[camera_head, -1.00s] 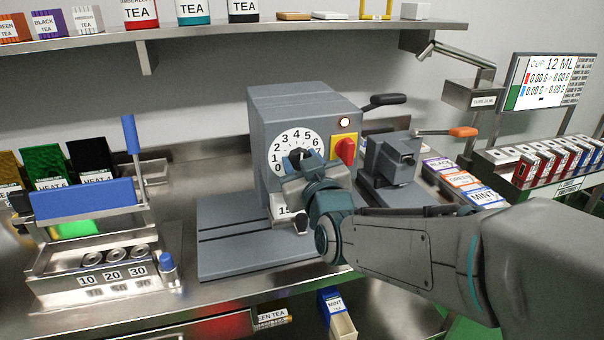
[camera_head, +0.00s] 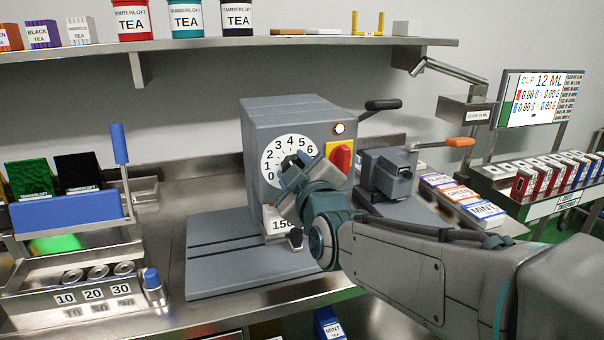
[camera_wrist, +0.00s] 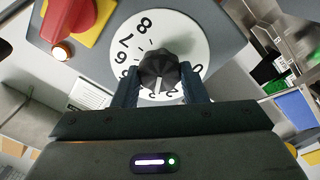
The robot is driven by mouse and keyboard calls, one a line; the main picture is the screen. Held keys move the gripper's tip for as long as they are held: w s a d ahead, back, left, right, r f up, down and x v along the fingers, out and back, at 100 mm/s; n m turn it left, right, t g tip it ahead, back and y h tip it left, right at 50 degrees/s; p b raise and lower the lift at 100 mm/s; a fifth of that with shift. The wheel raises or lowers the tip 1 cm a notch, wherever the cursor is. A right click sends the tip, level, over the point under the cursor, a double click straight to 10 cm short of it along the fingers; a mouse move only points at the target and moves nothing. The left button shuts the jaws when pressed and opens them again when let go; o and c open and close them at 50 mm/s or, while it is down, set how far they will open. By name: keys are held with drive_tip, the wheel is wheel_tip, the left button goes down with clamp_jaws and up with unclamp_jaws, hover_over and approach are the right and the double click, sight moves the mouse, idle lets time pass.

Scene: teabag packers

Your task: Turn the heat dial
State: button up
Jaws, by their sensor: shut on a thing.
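The heat dial is a black ridged knob on a round white scale (camera_head: 284,147) on the front of a grey machine (camera_head: 255,125). In the wrist view the black knob (camera_wrist: 159,72) stands between the two fingers of my gripper (camera_wrist: 157,88), which are shut on its sides. A white pointer line on the knob points toward the low part of the scale, near the 2 or 3. In the head view my gripper (camera_head: 292,172) covers most of the knob and the scale's lower right.
A red switch on a yellow plate (camera_head: 331,151) and a lit lamp (camera_head: 339,128) are right of the dial. A smaller grey device with an orange-tipped lever (camera_head: 390,172) stands to the right. A blue-handled rack (camera_head: 66,210) is at left.

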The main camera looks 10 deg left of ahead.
idle(0.4)
drive_tip(key=o, duration=1)
drive_tip(key=shift+c, duration=0.2)
